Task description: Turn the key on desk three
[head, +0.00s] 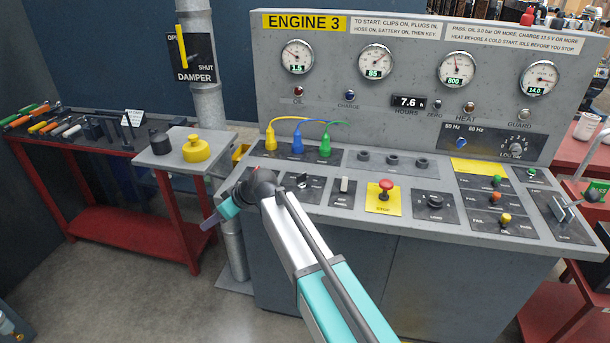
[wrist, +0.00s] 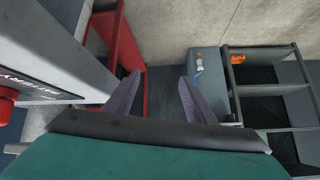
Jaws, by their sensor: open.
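Desk three is a grey console (head: 400,215) under the sign ENGINE 3 (head: 305,22). Small black control panels line its sloping top. A small switch (head: 303,181) on the left panel, just beyond my arm, may be the key, but it is too small to be sure. A pale lever (head: 344,185) and a red stop button (head: 385,185) on a yellow plate are to its right. My gripper (head: 210,222) is off the desk's left front corner, apart from the controls. In the wrist view my gripper (wrist: 158,82) is open and empty, pointing towards the floor.
Yellow, blue and green plugs (head: 298,145) stand at the desk's back left. Gauges (head: 376,59) read on the upright panel. A grey-topped red stand (head: 180,150) and red tool bench (head: 80,140) are left, near a damper pipe (head: 205,100). The floor (head: 130,285) at front left is clear.

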